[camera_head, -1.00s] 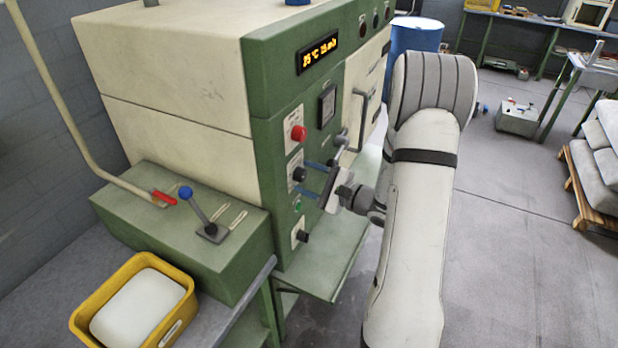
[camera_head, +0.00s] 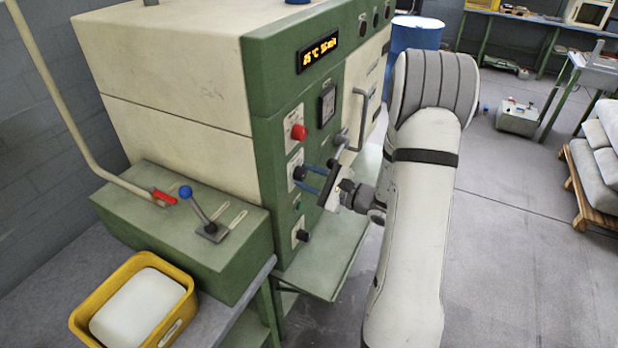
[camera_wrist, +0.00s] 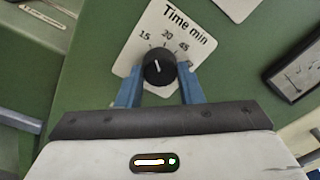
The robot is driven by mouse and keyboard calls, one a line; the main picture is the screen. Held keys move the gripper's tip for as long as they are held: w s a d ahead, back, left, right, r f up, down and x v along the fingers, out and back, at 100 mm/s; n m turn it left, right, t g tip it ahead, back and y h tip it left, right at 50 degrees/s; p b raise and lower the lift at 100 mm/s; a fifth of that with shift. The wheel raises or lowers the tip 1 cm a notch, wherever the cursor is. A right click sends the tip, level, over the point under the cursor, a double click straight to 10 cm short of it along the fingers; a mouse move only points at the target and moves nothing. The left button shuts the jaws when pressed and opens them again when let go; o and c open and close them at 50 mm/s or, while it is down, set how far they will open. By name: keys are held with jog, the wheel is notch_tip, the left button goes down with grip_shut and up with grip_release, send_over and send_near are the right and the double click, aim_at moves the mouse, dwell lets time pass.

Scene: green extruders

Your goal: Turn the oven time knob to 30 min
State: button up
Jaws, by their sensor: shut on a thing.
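The black time knob (camera_wrist: 159,70) sits on a white "Time min" plate (camera_wrist: 180,28) marked 15, 30 and 45 in the wrist view. Its white pointer line runs upward and slightly left, seemingly between the 15 and 30 marks. My gripper (camera_wrist: 160,72) has its two blue fingers on either side of the knob, shut on it. In the head view the gripper (camera_head: 305,179) reaches the knob (camera_head: 299,173) from the right. The oven's orange display (camera_head: 317,50) is lit; its digits are too blurred to read surely.
A red button (camera_head: 299,132) is above the knob and another black knob (camera_head: 302,236) below it. A door handle (camera_head: 361,118) and a gauge (camera_head: 327,105) are close to the arm. A yellow bin (camera_head: 84,318) stands at lower left.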

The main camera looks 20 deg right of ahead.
jog(key=m+p, duration=0.1)
jog(key=m, duration=0.4)
jog(key=shift+m, duration=0.4)
dwell(0.4)
jog(key=o, duration=1)
jog(key=shift+s, duration=0.1)
jog(key=b+v, duration=0.2)
jog(key=v, duration=0.5)
jog(key=shift+s+d+r, duration=0.15)
jog(key=shift+s+d, duration=0.1)
